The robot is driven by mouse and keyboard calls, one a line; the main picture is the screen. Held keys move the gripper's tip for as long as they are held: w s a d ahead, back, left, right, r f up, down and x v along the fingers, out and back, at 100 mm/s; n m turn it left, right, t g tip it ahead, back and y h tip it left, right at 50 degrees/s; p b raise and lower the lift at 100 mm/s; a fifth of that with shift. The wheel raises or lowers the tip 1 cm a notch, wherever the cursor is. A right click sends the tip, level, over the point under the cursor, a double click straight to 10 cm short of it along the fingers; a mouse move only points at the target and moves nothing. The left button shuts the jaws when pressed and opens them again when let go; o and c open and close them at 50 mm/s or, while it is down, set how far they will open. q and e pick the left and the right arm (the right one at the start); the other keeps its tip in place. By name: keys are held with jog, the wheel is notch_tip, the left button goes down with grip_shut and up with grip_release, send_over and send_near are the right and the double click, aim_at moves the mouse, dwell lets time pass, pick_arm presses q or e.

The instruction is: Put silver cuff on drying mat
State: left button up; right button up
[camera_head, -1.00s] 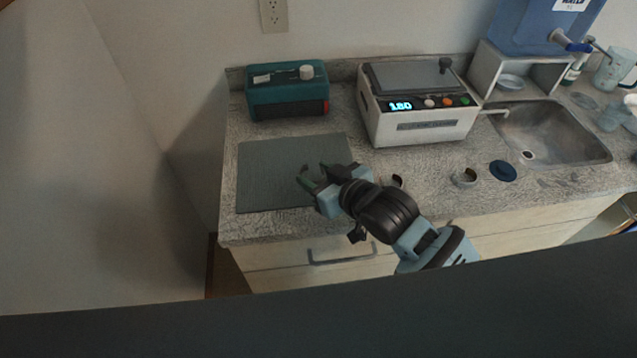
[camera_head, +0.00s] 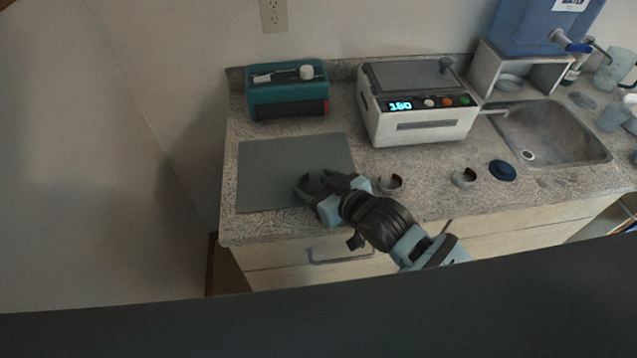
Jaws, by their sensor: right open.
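The drying mat (camera_head: 270,172) is a flat grey-green rectangle on the left part of the counter. My right gripper (camera_head: 319,183) is open over the mat's right front part. A small dark curved shape shows between its fingers; I cannot tell whether it is a cuff or part of the gripper. One open metal cuff (camera_head: 390,184) stands on the counter just right of the gripper. Another cuff (camera_head: 464,178) stands farther right, beside a dark blue round disc (camera_head: 502,170). Their exact metal colours are hard to tell. My left gripper is not in view.
A teal device (camera_head: 287,92) stands behind the mat. A white machine (camera_head: 420,112) with a lit display stands at the middle back. A sink (camera_head: 560,135) and a blue water container (camera_head: 535,25) are at the right. The mat's left part is clear.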

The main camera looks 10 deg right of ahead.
jog(key=shift+r, duration=0.2)
jog(key=shift+s+d, duration=0.15)
jog(key=shift+s, duration=0.1)
jog(key=v, duration=1.1)
jog(key=shift+r, duration=0.15)
jog(key=shift+s, duration=0.15)
dwell(1.5)
